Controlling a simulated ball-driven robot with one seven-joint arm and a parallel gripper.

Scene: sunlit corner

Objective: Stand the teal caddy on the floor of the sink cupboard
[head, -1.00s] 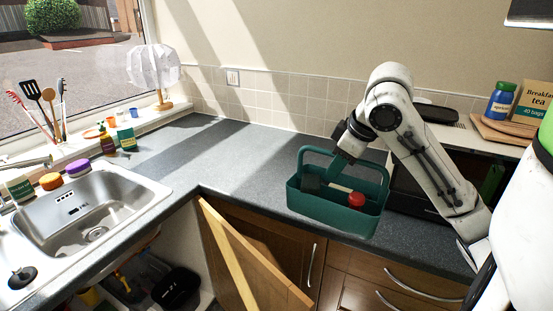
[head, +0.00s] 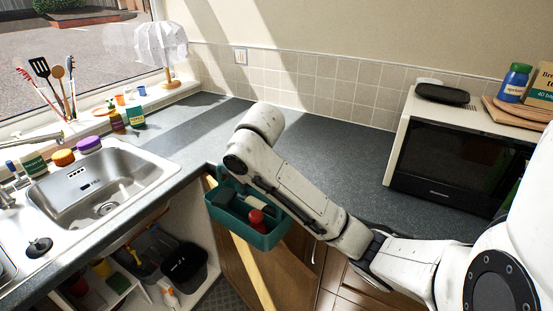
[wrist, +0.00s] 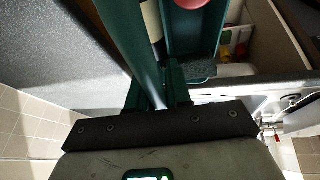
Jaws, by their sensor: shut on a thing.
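The teal caddy (head: 228,218) hangs in the air beside the worktop corner, in front of the open wooden cupboard door (head: 262,272). It holds a red-topped item (head: 256,217) and dark items. My gripper (wrist: 158,90) is shut on the caddy's handle, which shows in the wrist view (wrist: 122,40). In the head view my arm hides the gripper and part of the handle. The sink cupboard (head: 150,238) is open, below and left of the caddy. Its floor is partly hidden by things inside.
Inside the cupboard are a black bin (head: 184,262), a yellow item (head: 104,267) and several small things. The steel sink (head: 100,190) and worktop (head: 300,150) border the opening. A microwave (head: 450,160) stands at right. The far worktop is clear.

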